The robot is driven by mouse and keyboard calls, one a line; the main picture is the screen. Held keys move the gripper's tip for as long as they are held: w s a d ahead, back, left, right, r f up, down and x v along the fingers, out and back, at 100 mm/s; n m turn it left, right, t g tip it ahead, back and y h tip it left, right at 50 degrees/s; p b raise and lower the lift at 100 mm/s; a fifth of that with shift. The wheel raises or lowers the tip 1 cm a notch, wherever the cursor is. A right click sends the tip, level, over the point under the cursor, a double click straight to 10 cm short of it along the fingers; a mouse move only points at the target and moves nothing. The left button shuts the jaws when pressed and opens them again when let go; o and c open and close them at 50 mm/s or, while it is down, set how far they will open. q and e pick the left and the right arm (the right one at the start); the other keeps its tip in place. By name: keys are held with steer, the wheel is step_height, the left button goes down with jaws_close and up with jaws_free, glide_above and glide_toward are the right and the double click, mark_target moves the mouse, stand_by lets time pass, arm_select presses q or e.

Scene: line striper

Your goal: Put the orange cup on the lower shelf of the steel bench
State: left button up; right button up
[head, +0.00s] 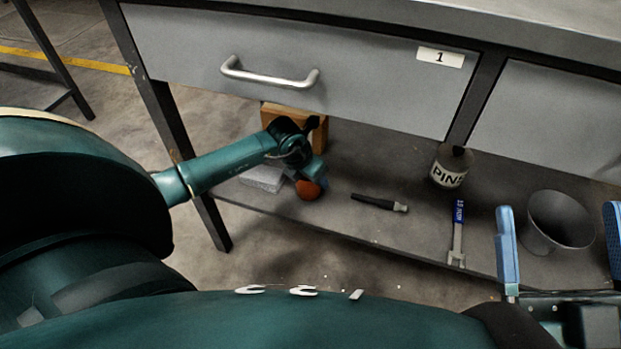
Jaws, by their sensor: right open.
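The orange cup (308,189) shows as a small rounded orange shape at the left end of the steel bench's lower shelf (345,225). It is at the tip of my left gripper (316,171), which reaches in from the left below the drawer. The arm hides much of that gripper, so I cannot tell whether it is shut on the cup or whether the cup touches the shelf. My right gripper (558,207) is open at the lower right, its two blue fingers wide apart with nothing held between them.
On the shelf are a wooden block (318,130), a pale flat item (262,179), a dark-handled tool (379,202), a PINS can (449,168), a blue-handled wrench (457,232) and a grey bucket (540,240). A drawer (370,75) with a handle (270,79) overhangs it.

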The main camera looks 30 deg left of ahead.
arm_select(q)
steer(key=shift+f, duration=0.1)
arm_select(e)
steer(key=shift+r, duration=0.15)
arm_select(q)
steer(key=o, duration=1)
steer(key=shift+f, duration=0.1)
arm_select(e)
steer(key=shift+r, duration=0.1)
arm_select(q)
steer(key=p+v, duration=0.4)
steer(key=v, duration=0.2)
steer(key=s+a+p, duration=0.2)
steer(key=s, duration=0.9)
steer(key=shift+s+f+p, duration=0.3)
steer(key=shift+f+p, duration=0.05)
steer(key=shift+f, duration=0.05)
arm_select(e)
steer(key=f+m+g+h, duration=0.1)
steer(key=f, duration=0.1)
steer(key=s+f+m+g+h, duration=0.1)
steer(key=f+h, duration=0.1)
steer(key=shift+s+d+f, duration=0.1)
steer(key=shift+f, duration=0.05)
